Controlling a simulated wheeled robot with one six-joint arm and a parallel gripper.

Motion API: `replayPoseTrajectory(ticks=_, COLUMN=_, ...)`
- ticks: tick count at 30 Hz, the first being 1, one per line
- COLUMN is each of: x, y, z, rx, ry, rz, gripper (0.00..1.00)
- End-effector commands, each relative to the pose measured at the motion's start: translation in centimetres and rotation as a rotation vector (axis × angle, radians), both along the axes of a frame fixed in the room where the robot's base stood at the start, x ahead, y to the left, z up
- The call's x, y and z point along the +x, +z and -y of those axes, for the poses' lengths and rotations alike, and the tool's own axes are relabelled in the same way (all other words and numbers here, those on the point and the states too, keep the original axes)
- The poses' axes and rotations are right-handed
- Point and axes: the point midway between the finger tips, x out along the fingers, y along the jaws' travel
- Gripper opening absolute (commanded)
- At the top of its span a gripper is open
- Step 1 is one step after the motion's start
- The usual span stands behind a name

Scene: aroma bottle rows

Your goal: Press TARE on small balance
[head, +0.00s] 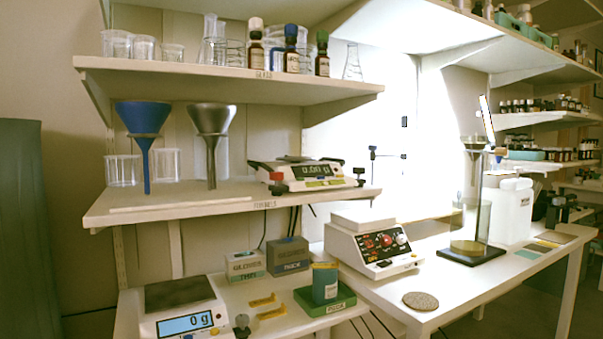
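Two balances are in view. One balance (311,176) stands on the middle shelf, with a flat pan on top, a small dark display and red and green parts on its front. Its digits are too small to read surely. A second balance (183,309) stands at the lower left, with a dark square pan and a blue display reading 0 g; its lower edge is cut off by the picture. I cannot tell for sure which one is the small balance, and no TARE label is readable. My gripper is not in view.
The middle shelf (150,212) also holds a blue funnel (143,122) and a grey funnel (211,122) left of the balance. A hotplate-like device (371,243) and a cork disc (420,300) sit on the right bench. Small boxes (246,264) stand behind the lower balance.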

Motion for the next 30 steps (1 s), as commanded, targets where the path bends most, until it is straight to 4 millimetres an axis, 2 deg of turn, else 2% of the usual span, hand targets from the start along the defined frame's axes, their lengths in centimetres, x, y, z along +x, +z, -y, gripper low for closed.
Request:
replayPoseTrajectory(ticks=1, x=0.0, y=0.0, z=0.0, rx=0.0, ry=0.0, rz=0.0, gripper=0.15)
replayPoseTrajectory(ticks=7, x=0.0, y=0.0, z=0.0, rx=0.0, ry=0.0, rz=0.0, gripper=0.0)
replayPoseTrajectory(ticks=30, x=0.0, y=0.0, z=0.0, rx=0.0, ry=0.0, rz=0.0, gripper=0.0)
